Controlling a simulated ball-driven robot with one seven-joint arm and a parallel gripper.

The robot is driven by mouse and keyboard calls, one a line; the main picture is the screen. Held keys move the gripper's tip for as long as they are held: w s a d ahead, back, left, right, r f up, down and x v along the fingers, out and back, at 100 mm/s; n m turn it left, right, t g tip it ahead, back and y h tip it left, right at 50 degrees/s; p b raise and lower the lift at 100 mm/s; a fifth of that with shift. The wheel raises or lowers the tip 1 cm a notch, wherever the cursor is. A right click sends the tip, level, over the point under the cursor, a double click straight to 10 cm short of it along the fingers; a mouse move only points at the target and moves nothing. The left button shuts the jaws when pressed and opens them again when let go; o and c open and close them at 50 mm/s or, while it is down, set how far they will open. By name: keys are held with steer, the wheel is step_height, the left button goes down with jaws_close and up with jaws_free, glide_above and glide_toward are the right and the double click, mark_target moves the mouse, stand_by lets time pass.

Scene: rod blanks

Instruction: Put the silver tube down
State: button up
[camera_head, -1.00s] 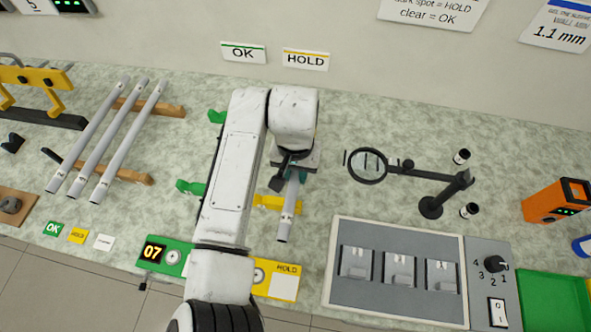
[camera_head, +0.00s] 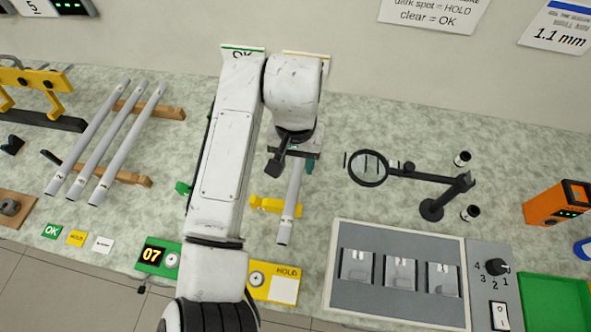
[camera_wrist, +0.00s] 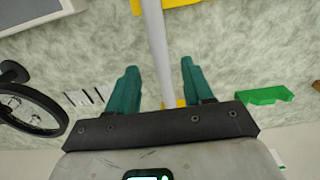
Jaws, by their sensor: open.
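The silver tube (camera_head: 288,213) lies across the front yellow holder (camera_head: 262,203) on the bench, its near end sticking out past it. Its far part is hidden under my gripper in the head view. My gripper (camera_head: 294,163) is above the tube, with its teal fingers spread. In the wrist view, my gripper (camera_wrist: 157,85) is open, and the tube (camera_wrist: 155,35) runs between the fingers with clear gaps on both sides. Yellow holder parts show at the tube in the wrist view, at the top (camera_wrist: 183,3) and between the fingers.
Several similar tubes (camera_head: 103,140) lie on wooden rails at the left. A green holder (camera_head: 183,188) is partly hidden by my arm. A magnifier on a stand (camera_head: 368,168) is to the right, above a grey tray (camera_head: 345,300). A yellow HOLD plate (camera_head: 262,292) is in front.

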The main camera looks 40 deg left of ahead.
step_height(320, 180, up, 6)
stand_by(0.7)
